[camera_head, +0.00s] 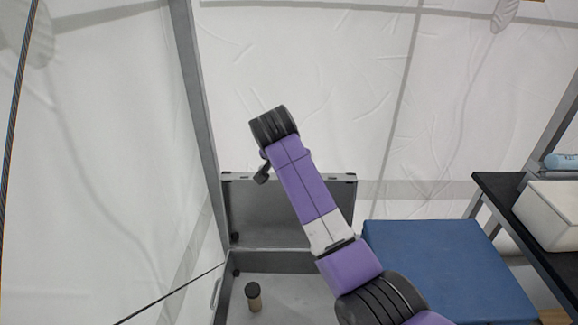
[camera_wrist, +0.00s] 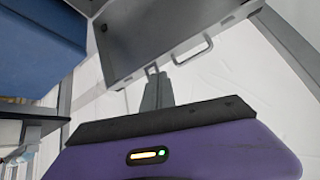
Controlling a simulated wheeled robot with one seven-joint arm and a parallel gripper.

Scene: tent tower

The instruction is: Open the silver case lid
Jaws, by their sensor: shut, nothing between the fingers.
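The silver case stands on the floor in the head view, its lid (camera_head: 265,205) raised about upright at the back. Its base (camera_head: 290,262) lies open in front, partly hidden by my purple arm. A small brown cylinder with a dark top (camera_head: 254,297) stands inside the base. In the wrist view, a grey panel of the case (camera_wrist: 150,30) with a handle (camera_wrist: 192,50) shows beyond my gripper (camera_wrist: 153,70). My gripper is shut and empty, its tips near the panel edge in the picture; I cannot tell whether they touch. In the head view, I cannot make out the fingertips.
A blue box (camera_head: 430,262) stands right of the case; it also shows in the wrist view (camera_wrist: 40,45). A dark table (camera_head: 500,185) with a white box (camera_head: 552,212) is at the right. White tent walls and grey poles (camera_head: 205,130) close in the left and back.

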